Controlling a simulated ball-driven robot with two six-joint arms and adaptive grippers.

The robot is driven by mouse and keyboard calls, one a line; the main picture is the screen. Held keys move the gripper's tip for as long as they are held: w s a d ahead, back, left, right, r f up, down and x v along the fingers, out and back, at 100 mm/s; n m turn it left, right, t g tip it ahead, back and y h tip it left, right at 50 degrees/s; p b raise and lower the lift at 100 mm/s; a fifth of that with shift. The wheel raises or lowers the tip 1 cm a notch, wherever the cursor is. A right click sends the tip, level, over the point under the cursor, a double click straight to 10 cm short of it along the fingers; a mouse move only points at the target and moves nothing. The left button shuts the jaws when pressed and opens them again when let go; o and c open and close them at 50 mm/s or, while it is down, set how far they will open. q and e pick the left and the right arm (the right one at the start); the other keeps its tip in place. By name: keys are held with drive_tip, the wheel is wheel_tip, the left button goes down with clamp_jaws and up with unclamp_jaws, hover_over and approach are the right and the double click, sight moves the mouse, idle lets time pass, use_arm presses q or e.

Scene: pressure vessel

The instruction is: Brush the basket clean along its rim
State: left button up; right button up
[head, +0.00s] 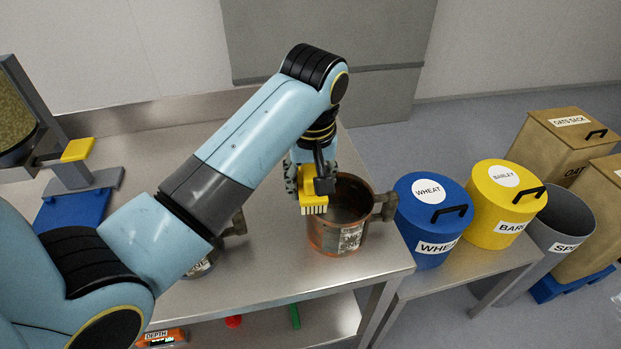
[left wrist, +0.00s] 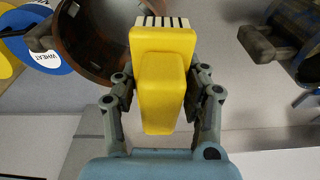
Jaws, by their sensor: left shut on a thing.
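The basket (head: 335,234) is a round copper-brown metal vessel with a label and a grey side handle. It stands upright near the bench's right end, and part of it shows at the upper left of the left wrist view (left wrist: 75,50). My left gripper (head: 308,178) is shut on a yellow brush (head: 307,188) with pale bristles. The brush also shows between the fingers in the left wrist view (left wrist: 160,85). In the head view the bristles overlap the basket's left rim; I cannot tell whether they touch it. My right gripper is out of view.
A second vessel (head: 201,269) is mostly hidden behind my left arm. A blue WHEAT bin (head: 427,252) and a yellow BARLEY bin (head: 488,233) stand right of the bench. The bench top (head: 150,125) is clear behind my arm. A device with a yellow lever (head: 78,149) stands left.

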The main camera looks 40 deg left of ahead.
use_arm(q)
drive_tip(key=shift+f, duration=0.4)
drive_tip(key=shift+f, duration=0.1)
